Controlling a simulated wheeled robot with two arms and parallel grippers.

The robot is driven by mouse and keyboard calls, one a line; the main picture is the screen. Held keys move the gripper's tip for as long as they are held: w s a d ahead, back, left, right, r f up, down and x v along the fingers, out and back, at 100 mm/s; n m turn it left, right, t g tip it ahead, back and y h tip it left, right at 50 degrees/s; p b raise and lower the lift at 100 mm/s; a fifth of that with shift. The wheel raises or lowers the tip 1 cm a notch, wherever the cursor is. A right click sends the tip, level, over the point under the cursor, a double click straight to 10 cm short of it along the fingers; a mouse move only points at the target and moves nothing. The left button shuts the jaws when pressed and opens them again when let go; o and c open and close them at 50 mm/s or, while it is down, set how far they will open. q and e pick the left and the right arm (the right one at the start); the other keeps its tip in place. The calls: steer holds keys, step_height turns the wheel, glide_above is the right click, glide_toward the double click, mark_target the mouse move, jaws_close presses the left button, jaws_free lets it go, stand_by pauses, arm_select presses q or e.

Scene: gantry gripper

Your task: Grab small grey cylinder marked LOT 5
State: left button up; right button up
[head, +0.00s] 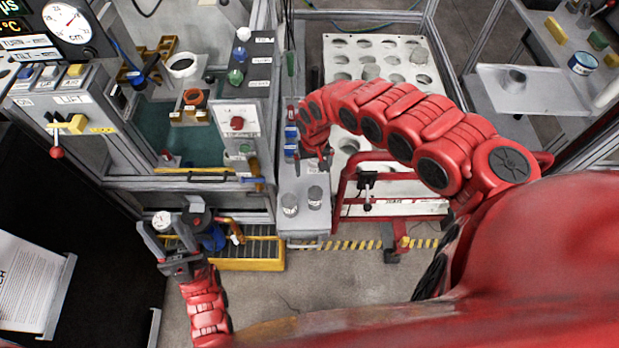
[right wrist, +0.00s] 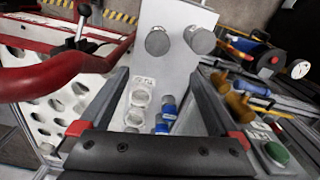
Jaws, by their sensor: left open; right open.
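Two small grey cylinders stand upright side by side on a narrow light-grey shelf (head: 296,230), the left one (head: 289,204) and the right one (head: 315,196). The right wrist view shows them beyond my fingers, one (right wrist: 157,41) and the other (right wrist: 199,39). I cannot read LOT 5 on any cylinder. My right gripper (head: 318,158) is above the shelf, behind the cylinders; in its wrist view the gripper (right wrist: 160,72) is open and empty, apart from both cylinders. My left gripper (head: 170,217) is open and empty at lower left, away from the shelf.
Blue items (right wrist: 168,105) and pale round pieces (right wrist: 140,97) lie on the shelf nearer the right gripper. A red tubular frame (head: 345,185) stands right of the shelf. A perforated white board (head: 420,140) holds a grey cylinder (head: 370,72). Another cylinder (head: 515,80) is far right.

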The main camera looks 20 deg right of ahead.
steer(key=b, duration=0.5)
glide_above(314, 191)
step_height(314, 191, down, 6)
steer(key=shift+s+a+r, duration=0.1)
steer(key=shift+s+r, duration=0.05)
steer(key=f+b, duration=0.1)
steer(key=f, duration=0.3)
steer(key=shift+w+f, duration=0.2)
steer(key=shift+f, duration=0.3)
steer(key=shift+f+p, duration=0.35)
steer(key=shift+f, duration=0.45)
steer(key=f, duration=0.4)
steer(key=shift+s+f, duration=0.15)
steer(key=shift+s, duration=0.05)
steer(key=shift+d+f, duration=0.25)
steer(key=shift+c, duration=0.3)
jaws_close()
